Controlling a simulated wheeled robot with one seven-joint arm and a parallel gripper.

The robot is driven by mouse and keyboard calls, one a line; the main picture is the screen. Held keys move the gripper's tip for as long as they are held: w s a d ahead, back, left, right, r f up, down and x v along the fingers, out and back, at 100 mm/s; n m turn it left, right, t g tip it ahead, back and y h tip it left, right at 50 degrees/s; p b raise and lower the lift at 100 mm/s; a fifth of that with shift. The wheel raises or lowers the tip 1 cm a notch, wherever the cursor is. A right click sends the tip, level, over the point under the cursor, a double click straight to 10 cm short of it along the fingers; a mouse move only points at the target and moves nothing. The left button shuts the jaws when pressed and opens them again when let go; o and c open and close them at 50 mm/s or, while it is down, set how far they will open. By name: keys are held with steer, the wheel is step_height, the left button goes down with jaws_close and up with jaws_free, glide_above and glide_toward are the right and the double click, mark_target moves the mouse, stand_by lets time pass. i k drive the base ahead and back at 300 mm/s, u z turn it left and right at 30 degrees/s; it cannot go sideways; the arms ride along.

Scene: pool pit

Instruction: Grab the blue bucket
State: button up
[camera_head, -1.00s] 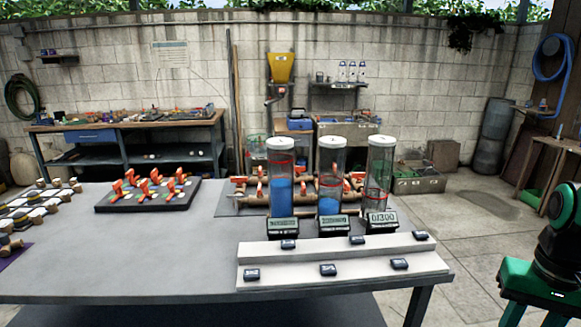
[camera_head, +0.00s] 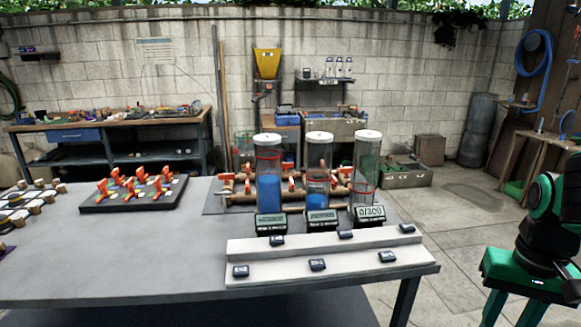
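I cannot clearly make out a blue bucket. A small blue container (camera_head: 286,113) sits at the back, under the yellow hopper, and is too small to tell whether it is the bucket. My arm is at the right edge, black and green, to the right of the near table. The green end of my gripper (camera_head: 520,305) points down at the bottom right. Its fingertips are cut off by the frame, so its opening and anything it holds are hidden.
The grey table (camera_head: 150,262) fills the front, with clear cylinders (camera_head: 268,158) of blue liquid, displays and a white stepped panel (camera_head: 330,246). A workbench (camera_head: 110,122) stands along the back left wall. A grey crate (camera_head: 400,178) is on the floor. Paved floor right of the table is open.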

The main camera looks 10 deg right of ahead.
mark_target(291, 160)
steer(key=z, duration=0.55)
steer(key=k, duration=1.3)
steer(key=z, duration=0.6)
steer(key=i, duration=3.95)
steer(key=u, duration=0.45)
steer(key=i, duration=1.25)
steer(key=u, duration=0.6)
steer(key=i, duration=1.15)
steer(key=u, duration=0.45)
